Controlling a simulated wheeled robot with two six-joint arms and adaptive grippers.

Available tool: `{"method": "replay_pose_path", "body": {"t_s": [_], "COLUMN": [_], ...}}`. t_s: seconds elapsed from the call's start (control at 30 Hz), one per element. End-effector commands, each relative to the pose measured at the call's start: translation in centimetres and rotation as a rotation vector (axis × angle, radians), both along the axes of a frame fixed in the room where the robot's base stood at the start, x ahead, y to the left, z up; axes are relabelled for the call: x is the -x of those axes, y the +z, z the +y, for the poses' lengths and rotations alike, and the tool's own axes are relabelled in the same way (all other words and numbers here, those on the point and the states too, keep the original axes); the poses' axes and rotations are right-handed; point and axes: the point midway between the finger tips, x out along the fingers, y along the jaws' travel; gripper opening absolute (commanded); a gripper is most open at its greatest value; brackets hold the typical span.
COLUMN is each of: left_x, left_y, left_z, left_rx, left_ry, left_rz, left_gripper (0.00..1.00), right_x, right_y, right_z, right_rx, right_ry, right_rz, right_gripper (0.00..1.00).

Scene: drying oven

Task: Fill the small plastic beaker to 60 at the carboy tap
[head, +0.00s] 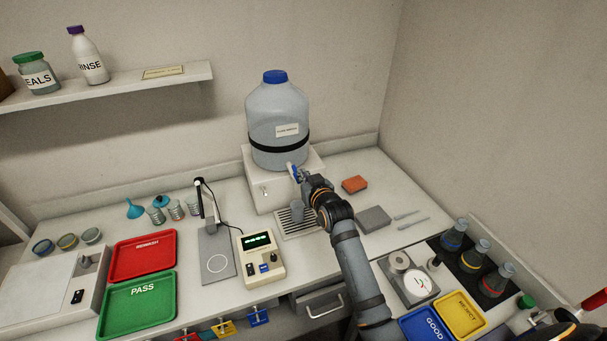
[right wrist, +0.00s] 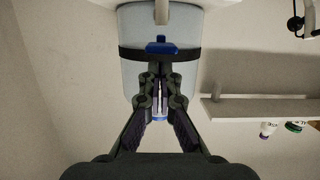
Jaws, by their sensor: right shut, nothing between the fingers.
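The carboy (head: 278,112) is a big translucent bluish jug with a blue cap and a black band, standing on a white stand. Its blue-handled tap (head: 292,169) is low on the front; the blue handle also shows in the right wrist view (right wrist: 161,47). A small clear plastic beaker (head: 297,209) stands upright on the drip tray (head: 283,223) below the tap. Its fill level is too small to read. My right gripper (head: 301,176) is shut and empty, right at the tap; whether it touches the handle I cannot tell.
Left of the drip tray stand a meter with a green display (head: 260,257), a stand with a post (head: 217,255), and red (head: 143,256) and green (head: 137,304) trays. Flasks (head: 453,236) stand farther right.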

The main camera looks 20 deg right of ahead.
Motion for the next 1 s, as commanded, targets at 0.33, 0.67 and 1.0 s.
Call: {"method": "replay_pose_path", "body": {"t_s": [0.33,0.67,1.0], "left_x": [0.0,0.0,-0.1], "left_y": [0.2,-4.4,-12.3], "left_z": [0.0,0.1,0.1], "left_rx": [0.000,-0.001,-0.001], "left_ry": [0.000,0.000,0.000], "left_rz": [0.000,-0.001,-0.001], "left_gripper": [0.40,0.40,0.40], "right_x": [0.1,0.5,0.8], "right_y": [-0.7,-3.3,-5.4], "right_z": [0.0,0.0,0.0], "right_rx": [0.000,-0.005,-0.013], "right_ry": [0.000,0.001,0.001], "right_rz": [0.001,-0.118,-0.358], "right_gripper": [0.00,0.00,0.00]}}
